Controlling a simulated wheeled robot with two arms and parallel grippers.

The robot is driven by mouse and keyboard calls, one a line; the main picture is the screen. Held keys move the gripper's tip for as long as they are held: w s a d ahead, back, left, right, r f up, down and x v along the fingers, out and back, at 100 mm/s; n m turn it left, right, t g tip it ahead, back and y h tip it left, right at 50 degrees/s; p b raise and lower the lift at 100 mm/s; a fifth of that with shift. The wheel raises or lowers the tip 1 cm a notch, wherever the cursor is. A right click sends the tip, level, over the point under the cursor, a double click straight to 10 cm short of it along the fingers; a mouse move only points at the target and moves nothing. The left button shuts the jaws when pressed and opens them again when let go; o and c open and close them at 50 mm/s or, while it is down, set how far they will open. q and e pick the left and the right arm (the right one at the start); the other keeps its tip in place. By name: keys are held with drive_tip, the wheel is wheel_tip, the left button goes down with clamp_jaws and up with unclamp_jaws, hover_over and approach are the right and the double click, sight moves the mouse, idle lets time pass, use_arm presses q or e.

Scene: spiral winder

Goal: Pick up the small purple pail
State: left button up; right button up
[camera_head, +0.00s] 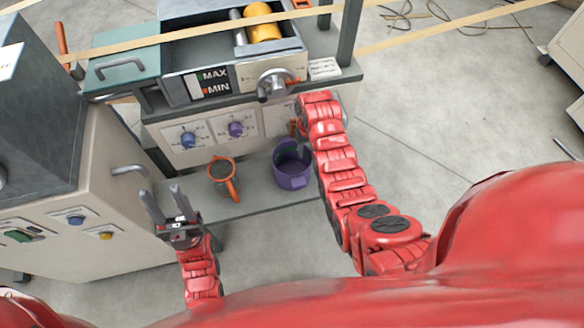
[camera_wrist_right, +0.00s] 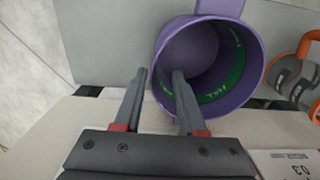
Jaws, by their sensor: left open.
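The small purple pail (camera_head: 292,166) stands on the low grey shelf in front of the machine. In the right wrist view the pail (camera_wrist_right: 240,62) shows its open mouth, with a green band inside. My right gripper (camera_wrist_right: 160,73) is open over the pail's rim. One finger overlaps the mouth and the other lies outside the wall, with gaps between them and the rim. I cannot tell how deep the fingers reach. In the head view my right arm hides this gripper. My left gripper (camera_head: 165,193) is open and empty, left of the shelf's orange container.
An orange-rimmed container (camera_head: 222,172) stands left of the pail; it also shows in the right wrist view (camera_wrist_right: 293,75). The machine's knob panel (camera_head: 215,132) and crank (camera_head: 275,83) are behind and above. A cabinet (camera_head: 90,190) stands at the left.

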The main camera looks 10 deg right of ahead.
sight(309, 163)
drive_tip(key=shift+f, duration=0.7)
drive_tip(key=f, duration=0.4)
drive_tip(key=shift+s+d+f, duration=0.15)
drive_tip(key=shift+s+d, duration=0.15)
drive_tip(key=shift+s, duration=0.1)
drive_tip(key=shift+f, duration=0.45)
clamp_jaws()
drive_tip(key=shift+s+d, duration=0.1)
